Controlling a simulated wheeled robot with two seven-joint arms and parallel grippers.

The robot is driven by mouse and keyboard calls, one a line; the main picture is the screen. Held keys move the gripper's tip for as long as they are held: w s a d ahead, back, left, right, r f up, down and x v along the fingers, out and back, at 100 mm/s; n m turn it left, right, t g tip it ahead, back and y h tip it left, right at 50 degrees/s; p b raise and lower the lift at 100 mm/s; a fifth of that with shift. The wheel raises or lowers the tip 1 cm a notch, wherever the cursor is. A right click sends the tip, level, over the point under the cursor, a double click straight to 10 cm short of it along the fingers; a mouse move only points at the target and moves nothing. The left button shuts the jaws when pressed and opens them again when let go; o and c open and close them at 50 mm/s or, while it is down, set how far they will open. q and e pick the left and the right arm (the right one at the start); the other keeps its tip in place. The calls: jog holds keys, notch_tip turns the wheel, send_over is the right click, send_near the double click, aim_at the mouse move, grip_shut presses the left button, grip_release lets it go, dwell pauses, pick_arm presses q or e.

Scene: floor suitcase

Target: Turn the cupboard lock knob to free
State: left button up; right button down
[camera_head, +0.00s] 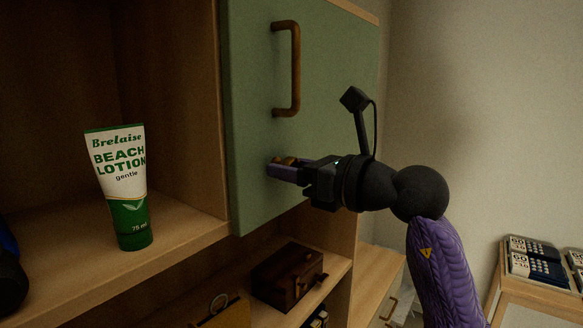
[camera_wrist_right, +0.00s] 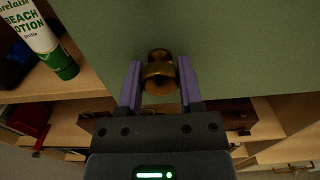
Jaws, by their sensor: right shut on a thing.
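The cupboard door (camera_head: 330,70) is a green panel with a long brown bar handle (camera_head: 292,68). The brass lock knob (camera_wrist_right: 158,72) sits low on this door; in the head view only a bit of the knob (camera_head: 287,160) shows behind my fingers. My right gripper (camera_head: 276,167) reaches in from the right and is shut on the knob, with one purple finger on each side of it in the right wrist view (camera_wrist_right: 160,82). The knob's turning mark, if any, cannot be made out. My left gripper is not in view.
A white and green beach lotion tube (camera_head: 122,190) stands on the open shelf (camera_head: 185,235) left of the door. A dark brown box (camera_head: 288,277) sits on the shelf below. Dark calculator-like items (camera_head: 535,260) lie far right. The wall right of the door is bare.

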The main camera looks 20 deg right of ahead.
jog(key=shift+m, duration=0.3)
jog(key=m+p, duration=0.3)
jog(key=m, duration=0.1)
jog(key=shift+r+m, duration=0.15)
jog(key=shift+m, duration=0.25)
jog(key=m+p, duration=0.2)
jog(key=m, duration=0.1)
jog(key=shift+m+p, duration=0.3)
jog(key=shift+p, duration=0.05)
jog(key=m+p, duration=0.7)
jog(key=p, duration=0.3)
jog(key=shift+r, duration=0.1)
jog(key=shift+f+m+p, duration=0.2)
jog(key=shift+m+p, duration=0.9)
jog(key=shift+p, duration=0.15)
jog(key=shift+c, duration=1.2)
grip_release()
